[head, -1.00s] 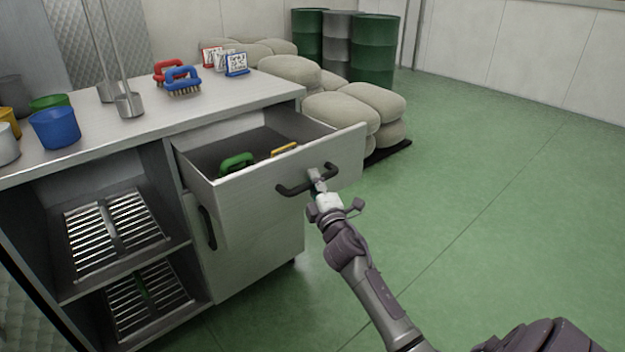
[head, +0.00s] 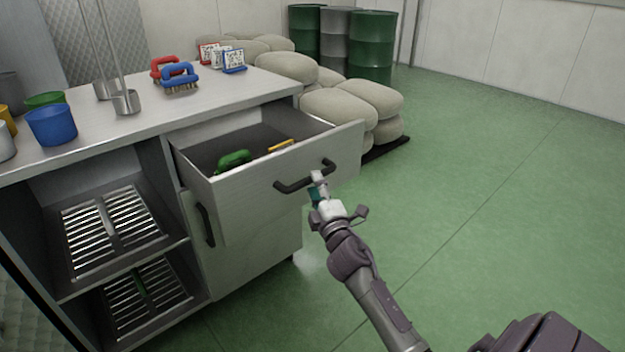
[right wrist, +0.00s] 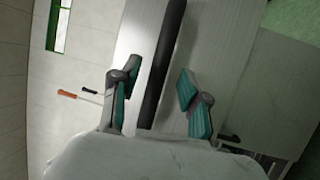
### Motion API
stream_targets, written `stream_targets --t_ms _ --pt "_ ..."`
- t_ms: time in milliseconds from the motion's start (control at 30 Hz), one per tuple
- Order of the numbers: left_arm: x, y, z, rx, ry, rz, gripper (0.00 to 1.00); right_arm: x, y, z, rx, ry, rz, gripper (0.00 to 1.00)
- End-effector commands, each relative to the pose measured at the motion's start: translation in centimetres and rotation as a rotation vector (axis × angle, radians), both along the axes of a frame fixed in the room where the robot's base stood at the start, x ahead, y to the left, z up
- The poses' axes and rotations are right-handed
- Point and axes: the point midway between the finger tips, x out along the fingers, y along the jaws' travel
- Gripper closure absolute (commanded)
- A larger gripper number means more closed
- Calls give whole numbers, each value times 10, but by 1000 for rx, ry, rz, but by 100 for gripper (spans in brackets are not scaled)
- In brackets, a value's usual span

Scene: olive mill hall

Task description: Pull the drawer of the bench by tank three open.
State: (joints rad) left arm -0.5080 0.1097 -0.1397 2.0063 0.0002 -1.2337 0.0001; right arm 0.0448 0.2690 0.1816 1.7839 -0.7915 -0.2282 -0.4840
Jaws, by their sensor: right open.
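The bench drawer (head: 245,196) stands pulled out of the bench, with a green-handled item (head: 234,159) and a yellow item (head: 281,146) inside. Its dark bar handle (head: 305,178) is on the front panel. My right gripper (head: 318,184) is just in front of the handle. In the right wrist view the right gripper (right wrist: 158,88) is open, its teal-padded fingers apart on either side of the dark handle (right wrist: 163,65), without closing on it. My left gripper is not in view.
The bench top (head: 110,130) holds cups, ladles, brushes (head: 180,77) and small cards. A cupboard door with its own handle (head: 205,225) is below the drawer. Sacks (head: 350,112) and drums (head: 371,47) stand behind. The green floor (head: 480,200) at right is clear.

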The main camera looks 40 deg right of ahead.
Motion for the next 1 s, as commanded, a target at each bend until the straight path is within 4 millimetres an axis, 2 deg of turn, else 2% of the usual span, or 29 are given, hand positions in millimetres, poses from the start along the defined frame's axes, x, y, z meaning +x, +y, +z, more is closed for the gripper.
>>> stream_targets --t_ms 33,200,400,600,1000 --pt "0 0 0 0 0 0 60 -12 4 -4 3 3 1 55" --pt "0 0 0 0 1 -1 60 -46 16 -10 4 2 0 55" --pt "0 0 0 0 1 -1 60 -74 25 -16 3 2 0 55" --pt "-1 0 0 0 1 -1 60 -82 28 -16 0 1 -1 55" --pt "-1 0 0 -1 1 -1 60 -82 28 -16 0 1 0 55"
